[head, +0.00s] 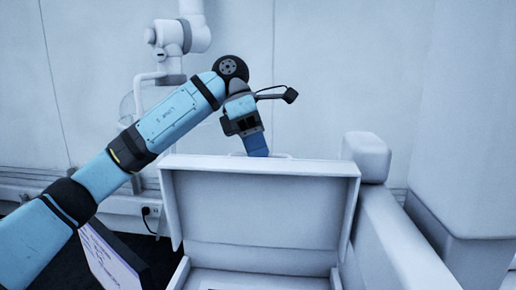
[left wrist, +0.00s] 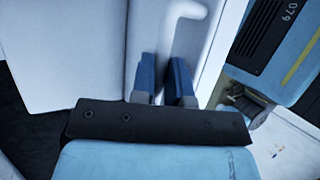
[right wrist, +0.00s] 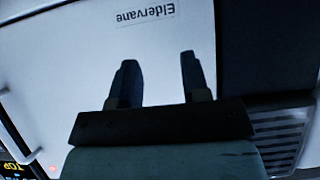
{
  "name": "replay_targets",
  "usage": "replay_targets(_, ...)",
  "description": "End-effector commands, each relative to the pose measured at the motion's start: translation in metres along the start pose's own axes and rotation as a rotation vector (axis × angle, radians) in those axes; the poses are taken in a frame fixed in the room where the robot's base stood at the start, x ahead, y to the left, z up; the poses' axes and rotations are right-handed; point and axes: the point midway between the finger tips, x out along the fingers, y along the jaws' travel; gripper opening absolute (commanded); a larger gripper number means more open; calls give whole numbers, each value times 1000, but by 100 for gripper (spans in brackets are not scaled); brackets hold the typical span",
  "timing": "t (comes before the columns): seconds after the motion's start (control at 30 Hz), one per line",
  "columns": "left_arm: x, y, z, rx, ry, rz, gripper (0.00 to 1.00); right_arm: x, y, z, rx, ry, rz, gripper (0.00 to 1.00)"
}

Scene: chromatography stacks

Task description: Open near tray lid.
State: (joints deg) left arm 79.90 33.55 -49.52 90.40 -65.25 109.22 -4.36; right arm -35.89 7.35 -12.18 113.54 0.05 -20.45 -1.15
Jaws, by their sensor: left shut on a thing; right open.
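The white tray lid (head: 260,205) stands raised in the head view, its hollow inner side facing me. The open tray (head: 185,272) is below it at the bottom edge, mostly cut off. My left gripper (head: 257,152) reaches behind the lid's top edge, so its fingertips are partly hidden. In the left wrist view the blue fingers (left wrist: 166,80) are shut on the pale lid handle (left wrist: 187,12), close against the white lid surface. My right gripper (right wrist: 157,78) is open and empty, in front of a white panel (right wrist: 70,80); it is outside the head view.
A white rail-like body with a rounded block (head: 366,157) stands close to the lid's right. A white jointed arm device (head: 172,40) is at the back left. A panel with purple-edged print (head: 112,262) is at lower left. The right wrist panel has an "Eldervane" label (right wrist: 143,14).

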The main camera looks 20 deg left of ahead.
Motion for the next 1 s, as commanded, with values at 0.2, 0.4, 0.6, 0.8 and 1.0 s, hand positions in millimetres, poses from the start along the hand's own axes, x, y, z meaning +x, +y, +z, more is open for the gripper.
replay_targets(0.2, 7, 4, -3, -9, 13, -4, 22, 0, 0, 2, 1, -2, 0, 43)
replay_targets(0.4, 5, 3, -2, -5, 8, -3, 40, 0, 0, 2, 1, -2, 0, 43)
replay_targets(0.6, 1, 2, -1, -3, 4, -1, 40, 1, 0, 0, 0, 2, 0, 43)
replay_targets(0.8, -24, 3, -1, -3, 1, 1, 40, 6, 0, 6, 1, 2, -1, 43)
replay_targets(1.0, -72, 3, 0, -7, 4, 2, 40, 9, -2, 9, 2, 3, -5, 43)
